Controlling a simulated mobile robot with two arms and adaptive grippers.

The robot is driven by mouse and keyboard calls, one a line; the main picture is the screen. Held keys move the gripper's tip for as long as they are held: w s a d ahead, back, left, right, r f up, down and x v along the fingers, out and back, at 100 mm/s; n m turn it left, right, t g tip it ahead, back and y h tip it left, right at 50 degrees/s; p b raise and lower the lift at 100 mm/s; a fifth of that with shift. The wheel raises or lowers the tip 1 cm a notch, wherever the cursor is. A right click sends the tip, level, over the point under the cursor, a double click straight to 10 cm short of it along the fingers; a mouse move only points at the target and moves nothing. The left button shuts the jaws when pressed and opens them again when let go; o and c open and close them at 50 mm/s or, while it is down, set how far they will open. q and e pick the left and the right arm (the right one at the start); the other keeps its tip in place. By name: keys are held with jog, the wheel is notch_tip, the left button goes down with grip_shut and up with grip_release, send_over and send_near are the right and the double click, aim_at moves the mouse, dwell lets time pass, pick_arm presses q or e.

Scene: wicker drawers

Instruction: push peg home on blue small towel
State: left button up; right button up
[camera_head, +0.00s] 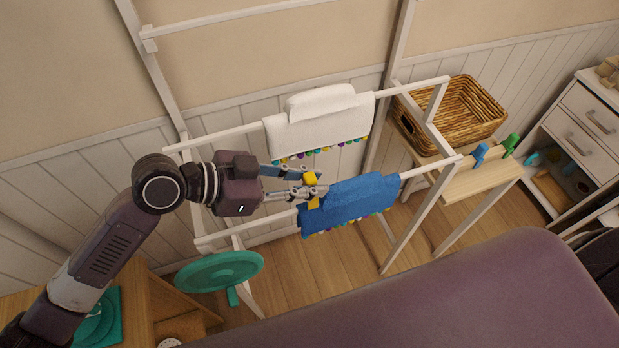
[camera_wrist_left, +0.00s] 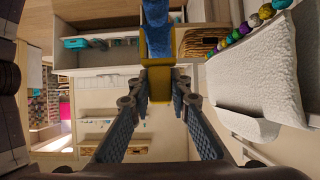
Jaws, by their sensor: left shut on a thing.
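The blue small towel (camera_head: 350,202) hangs over the front rail of the white drying rack, and its beaded hem shows below. My left gripper (camera_head: 316,186) is at the towel's left upper end, shut on a yellow peg (camera_head: 311,179). In the left wrist view the yellow peg (camera_wrist_left: 158,82) sits between the fingertips, with the blue towel (camera_wrist_left: 158,30) directly beyond it. The fingers hide part of the peg, so I cannot tell how far it sits over the towel. My right gripper is not in view.
A white towel (camera_head: 320,122) hangs on the rear rail. A wicker basket (camera_head: 463,112) stands at the right, near a blue peg (camera_head: 480,155) and a green peg (camera_head: 511,144) on a wooden ledge. A teal round stand (camera_head: 219,271) is at lower left.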

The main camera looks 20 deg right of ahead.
pick_arm(q)
jog(key=shift+f, duration=0.15)
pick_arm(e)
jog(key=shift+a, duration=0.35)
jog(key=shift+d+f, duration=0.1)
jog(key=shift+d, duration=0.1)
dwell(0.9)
pick_arm(q)
jog(key=shift+f, duration=0.2)
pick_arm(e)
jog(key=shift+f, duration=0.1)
pick_arm(q)
jog(key=shift+f+b, duration=1.8)
jog(key=shift+f, duration=0.3)
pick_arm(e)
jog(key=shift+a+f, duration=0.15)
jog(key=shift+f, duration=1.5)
pick_arm(q)
jog(key=o, duration=1)
jog(key=shift+a+r, duration=0.1)
jog(key=shift+a, duration=0.05)
jog(key=v, duration=1.1)
jog(key=shift+s+a+r, duration=0.1)
jog(key=shift+a+r, duration=0.05)
jog(key=shift+a, duration=0.2)
